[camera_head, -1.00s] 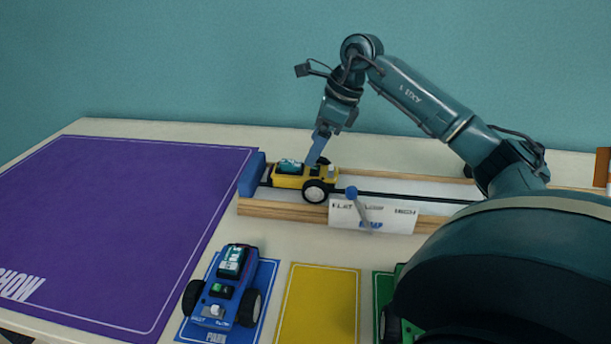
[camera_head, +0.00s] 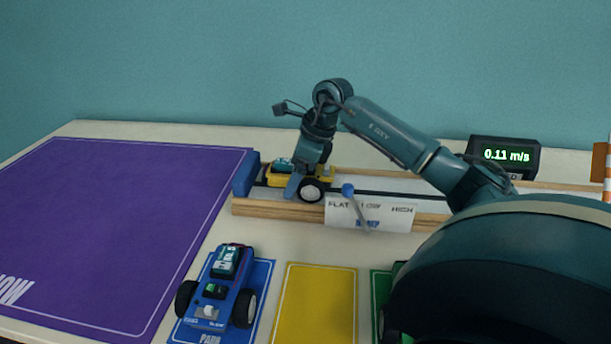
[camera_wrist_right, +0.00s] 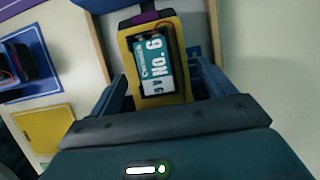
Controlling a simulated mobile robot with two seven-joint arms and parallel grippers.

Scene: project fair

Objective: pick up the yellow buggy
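The yellow buggy (camera_head: 318,173) sits on the ramp track (camera_head: 285,208) near its left end, close to a blue end block (camera_head: 246,175). My right gripper (camera_head: 300,183) is lowered over it and hides part of it. In the right wrist view the buggy (camera_wrist_right: 181,88), with a teal "No. 6" battery on top, lies between the two blue fingers of the gripper (camera_wrist_right: 158,88). The fingers are apart, one on each side of it; I cannot tell whether either touches it. My left gripper is not in view.
A blue buggy (camera_head: 220,288) stands on a blue mat in front. An empty yellow mat (camera_head: 315,305) lies beside it. A sign (camera_head: 385,218) and a blue-knobbed lever (camera_head: 348,189) stand at the track's front. A speed display (camera_head: 505,155) is behind. The purple mat (camera_head: 110,220) is clear.

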